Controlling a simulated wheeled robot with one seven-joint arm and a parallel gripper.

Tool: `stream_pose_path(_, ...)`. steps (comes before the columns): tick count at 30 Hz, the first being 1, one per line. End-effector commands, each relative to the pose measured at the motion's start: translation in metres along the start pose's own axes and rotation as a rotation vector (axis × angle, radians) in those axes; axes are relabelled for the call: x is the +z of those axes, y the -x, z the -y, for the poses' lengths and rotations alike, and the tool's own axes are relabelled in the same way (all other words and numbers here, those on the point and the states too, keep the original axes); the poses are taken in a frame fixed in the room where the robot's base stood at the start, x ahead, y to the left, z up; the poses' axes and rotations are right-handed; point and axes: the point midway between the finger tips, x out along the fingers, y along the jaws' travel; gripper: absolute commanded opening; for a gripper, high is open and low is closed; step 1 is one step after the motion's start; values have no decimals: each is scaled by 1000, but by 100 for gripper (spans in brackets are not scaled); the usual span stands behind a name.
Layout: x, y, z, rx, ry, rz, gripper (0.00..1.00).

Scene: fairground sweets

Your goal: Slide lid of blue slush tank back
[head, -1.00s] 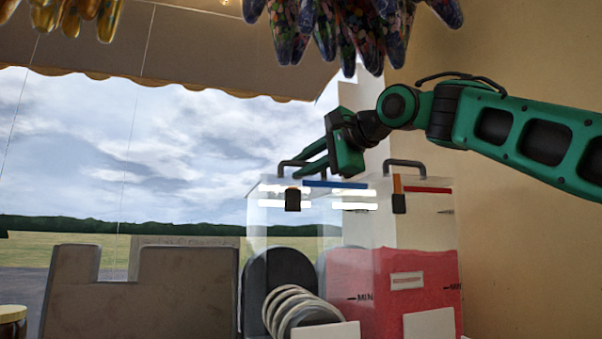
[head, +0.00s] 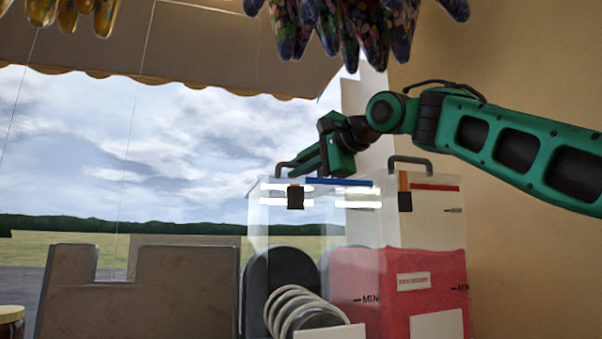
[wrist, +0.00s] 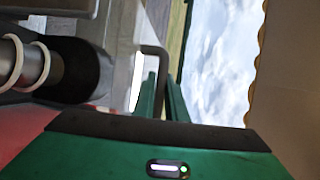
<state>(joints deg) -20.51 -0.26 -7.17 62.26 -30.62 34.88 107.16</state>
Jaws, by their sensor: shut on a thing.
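The blue-striped slush tank (head: 260,215) is a clear box with a blue strip (head: 338,182) along its upper front edge. Its clear lid has a dark arched handle (head: 280,169) at the top left, and the handle shows in the wrist view (wrist: 153,49). My green gripper (head: 302,164) reaches down to this handle from the right and is shut on it. In the wrist view the two fingers (wrist: 161,84) lie at the handle bar. The exact contact is partly hidden, and no blue slush shows in the tank.
A red-striped tank with red slush (head: 425,275) stands close on the right, with its own dark handle (head: 411,160). Pale rings (head: 290,305) sit low at the front. Colourful hanging cones (head: 350,30) are above. A brown notched panel (head: 140,295) stands left.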

Motion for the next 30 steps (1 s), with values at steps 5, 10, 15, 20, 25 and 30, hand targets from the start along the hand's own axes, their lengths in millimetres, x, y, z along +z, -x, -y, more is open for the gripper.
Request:
stream_pose_path(5,1,-2,-2,5,0,3,0)
stream_pose_path(10,3,-3,-2,5,0,5,19)
stream_pose_path(15,4,-3,-1,4,0,6,19)
stream_pose_path(20,4,4,0,3,1,6,19)
stream_pose_path(25,4,29,0,1,1,4,19)
stream_pose_path(30,3,61,-1,3,1,5,19)
